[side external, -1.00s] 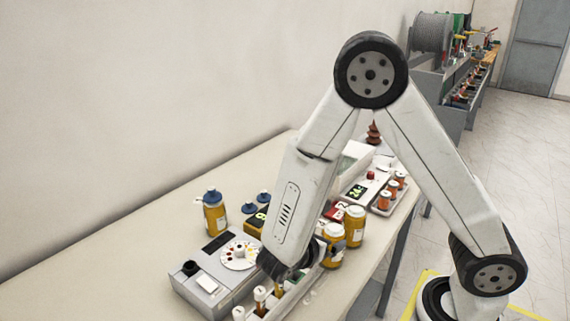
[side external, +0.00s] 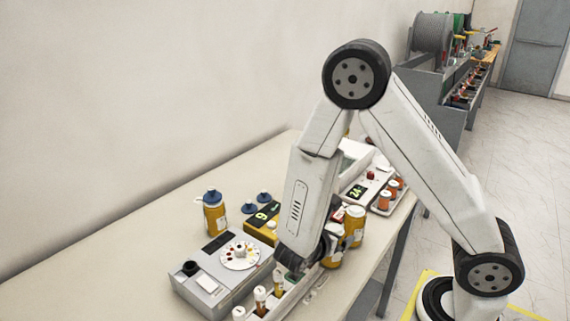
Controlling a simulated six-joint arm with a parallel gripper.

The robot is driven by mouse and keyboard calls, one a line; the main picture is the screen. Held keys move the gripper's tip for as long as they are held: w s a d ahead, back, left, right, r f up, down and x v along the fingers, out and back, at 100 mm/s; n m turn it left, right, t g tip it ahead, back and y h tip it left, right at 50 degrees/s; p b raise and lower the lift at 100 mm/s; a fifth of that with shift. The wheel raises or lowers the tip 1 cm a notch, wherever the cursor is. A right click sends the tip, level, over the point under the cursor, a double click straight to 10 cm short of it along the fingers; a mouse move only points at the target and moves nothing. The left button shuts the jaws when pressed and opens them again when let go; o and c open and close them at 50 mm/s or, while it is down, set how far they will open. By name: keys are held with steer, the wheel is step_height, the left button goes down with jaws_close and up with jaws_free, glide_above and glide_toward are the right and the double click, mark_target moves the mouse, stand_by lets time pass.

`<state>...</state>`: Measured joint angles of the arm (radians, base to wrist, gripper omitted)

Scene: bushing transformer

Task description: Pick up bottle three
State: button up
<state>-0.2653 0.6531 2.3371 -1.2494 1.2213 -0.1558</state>
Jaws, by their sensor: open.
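Several bottles are in view, and I cannot read which one is bottle three. Small amber vials with white caps stand in a white rack at the front, among them a front vial (side external: 260,301) and one behind it (side external: 278,284). Two larger amber jars with pale lids, a rear jar (side external: 355,227) and a nearer jar (side external: 332,255), stand right of my wrist. An amber bottle with a blue cap (side external: 215,214) stands at the left. My gripper (side external: 291,275) is open, low over the far end of the vial rack; my wrist hides most of its fingers and part of the nearer jar.
A grey device with a round dial plate (side external: 240,256) lies left of the rack. A yellow meter (side external: 262,219) and blue-capped pieces (side external: 264,197) are behind it. A tray with orange-labelled bottles (side external: 385,200) is at the back right. The table's left side (side external: 110,245) is clear.

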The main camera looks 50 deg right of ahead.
steer(key=shift+c, duration=0.2)
jaws_close()
steer(key=shift+r, duration=0.2)
step_height(320, 180, up, 10)
steer(key=shift+f, duration=0.15)
stand_by(1.0)
stand_by(0.4)
